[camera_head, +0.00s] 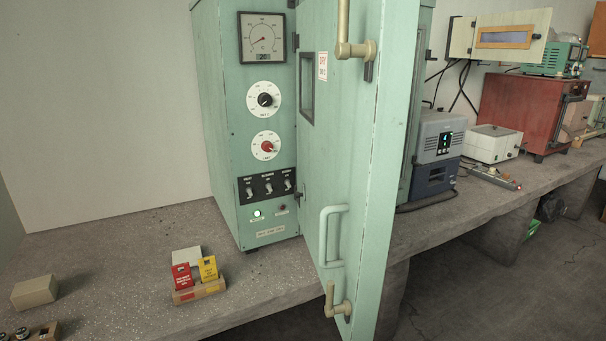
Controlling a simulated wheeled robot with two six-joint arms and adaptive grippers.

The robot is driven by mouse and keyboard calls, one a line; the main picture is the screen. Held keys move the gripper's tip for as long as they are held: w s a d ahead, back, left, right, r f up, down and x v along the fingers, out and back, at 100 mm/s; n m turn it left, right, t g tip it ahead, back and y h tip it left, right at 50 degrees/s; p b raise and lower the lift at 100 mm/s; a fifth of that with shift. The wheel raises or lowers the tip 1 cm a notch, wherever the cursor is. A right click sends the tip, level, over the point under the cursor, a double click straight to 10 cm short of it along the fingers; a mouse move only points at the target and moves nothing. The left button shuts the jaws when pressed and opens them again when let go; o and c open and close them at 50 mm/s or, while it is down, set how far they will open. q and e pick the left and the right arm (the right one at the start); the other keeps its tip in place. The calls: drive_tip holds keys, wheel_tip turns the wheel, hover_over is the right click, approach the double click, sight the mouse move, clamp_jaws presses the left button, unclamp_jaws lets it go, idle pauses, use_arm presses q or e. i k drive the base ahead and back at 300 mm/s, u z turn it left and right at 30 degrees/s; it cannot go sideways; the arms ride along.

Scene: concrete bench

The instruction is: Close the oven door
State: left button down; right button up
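The oven (228,130) is a tall green cabinet standing on the concrete bench. Its front carries a dial gauge, two round knobs, a row of switches and a lit green lamp. The oven door (345,160) is open and swung out toward me past the bench's front edge. It has a small dark window, a vertical grip handle (325,236) and brass-coloured latch levers at the top (356,48) and bottom (337,302). The door hides most of the oven's opening. Neither of my grippers shows in the head view.
A wooden block (200,291) with red and yellow tags stands on the bench (110,250) left of the door. A beige box (34,292) lies further left. Right of the oven are a grey-blue instrument (437,140), a white box (492,143) and a red oven (520,110).

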sight(351, 130)
drive_tip(key=i, duration=0.85)
drive_tip(key=k, duration=0.1)
